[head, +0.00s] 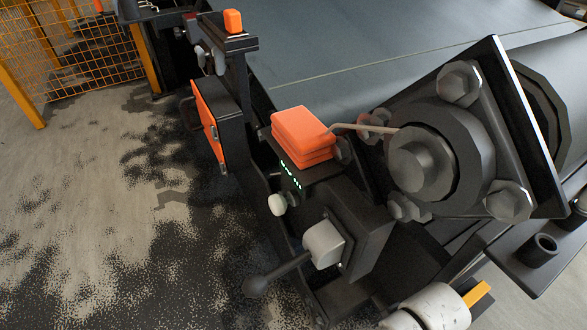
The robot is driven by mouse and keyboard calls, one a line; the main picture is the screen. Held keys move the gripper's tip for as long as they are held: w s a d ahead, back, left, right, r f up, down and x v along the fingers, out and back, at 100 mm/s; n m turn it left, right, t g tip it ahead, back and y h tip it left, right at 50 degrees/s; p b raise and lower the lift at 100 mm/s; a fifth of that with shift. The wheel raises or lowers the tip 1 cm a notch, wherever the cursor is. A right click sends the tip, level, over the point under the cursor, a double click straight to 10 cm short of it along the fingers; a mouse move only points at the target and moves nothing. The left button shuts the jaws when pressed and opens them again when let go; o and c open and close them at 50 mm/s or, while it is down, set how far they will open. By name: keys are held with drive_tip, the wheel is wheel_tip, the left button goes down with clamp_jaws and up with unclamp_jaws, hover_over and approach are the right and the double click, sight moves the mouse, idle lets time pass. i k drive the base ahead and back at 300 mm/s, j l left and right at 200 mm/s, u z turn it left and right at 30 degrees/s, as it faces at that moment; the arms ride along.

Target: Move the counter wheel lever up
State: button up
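A thin tan rod (365,128) runs from near an orange block (302,132) toward the big roller hub. No label shows which of these is the counter wheel lever.
Green lit marks (290,175) show under the orange block. A large bolted roller end (440,150) fills the right side. A grey belt (370,50) lies behind. An orange mesh fence (90,45) stands at the back left.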

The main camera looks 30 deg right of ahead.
sight(254, 286)
drive_tip(key=j+z, duration=0.35)
drive_tip(key=j, duration=0.35)
drive_tip(key=j+z, duration=0.3)
drive_tip(key=j, duration=0.4)
drive_tip(key=j+z, duration=0.35)
drive_tip(key=j, duration=0.35)
drive_tip(key=k, duration=0.05)
